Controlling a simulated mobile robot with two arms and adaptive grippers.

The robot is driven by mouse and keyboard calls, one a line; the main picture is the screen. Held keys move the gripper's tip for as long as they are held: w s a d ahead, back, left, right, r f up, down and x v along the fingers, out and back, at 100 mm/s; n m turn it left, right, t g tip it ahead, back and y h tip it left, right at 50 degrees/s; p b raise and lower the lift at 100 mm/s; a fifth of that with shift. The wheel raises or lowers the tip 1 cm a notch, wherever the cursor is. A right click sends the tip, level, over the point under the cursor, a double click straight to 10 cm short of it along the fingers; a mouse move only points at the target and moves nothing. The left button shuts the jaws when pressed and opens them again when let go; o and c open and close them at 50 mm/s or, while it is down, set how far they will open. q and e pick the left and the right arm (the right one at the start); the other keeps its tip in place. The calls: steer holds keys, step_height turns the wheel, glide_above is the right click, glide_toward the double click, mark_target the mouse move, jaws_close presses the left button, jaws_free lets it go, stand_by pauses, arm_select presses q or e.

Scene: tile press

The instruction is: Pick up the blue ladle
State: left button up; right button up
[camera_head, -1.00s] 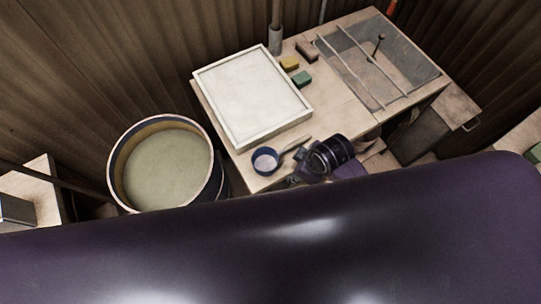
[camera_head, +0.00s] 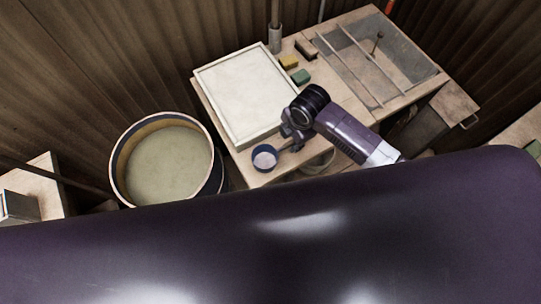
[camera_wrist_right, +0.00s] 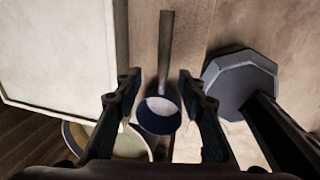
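The blue ladle (camera_head: 264,158) lies on the wooden table, near the front edge, with a dark blue round bowl that is pale inside. In the right wrist view the ladle (camera_wrist_right: 159,116) shows its bowl low in the middle, with its straight handle running up the picture. My right gripper (camera_head: 287,139) is above the table, close to the ladle's handle side. In the right wrist view its two fingers (camera_wrist_right: 160,98) are apart, one on each side of the ladle, with nothing held. Whether they touch it cannot be told. My left gripper is not in view.
A white framed tray (camera_head: 201,82) lies behind the ladle. A round vat (camera_head: 114,171) of greenish liquid stands left of the table. Yellow (camera_head: 289,62) and green (camera_head: 301,77) blocks sit at the back. A grey octagonal object (camera_wrist_right: 238,82) is right of the fingers.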

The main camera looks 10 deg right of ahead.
mark_target(289, 144)
steer(key=shift+f, duration=0.6)
step_height(289, 144, down, 3)
steer(key=shift+w+f+p, duration=0.1)
steer(key=shift+w+p, duration=0.05)
steer(key=shift+p, duration=0.55)
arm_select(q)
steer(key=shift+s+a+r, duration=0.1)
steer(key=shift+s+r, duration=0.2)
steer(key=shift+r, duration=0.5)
arm_select(e)
steer(key=shift+w+f, duration=0.2)
steer(key=shift+f, duration=0.45)
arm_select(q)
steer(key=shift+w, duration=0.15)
arm_select(e)
jaws_close()
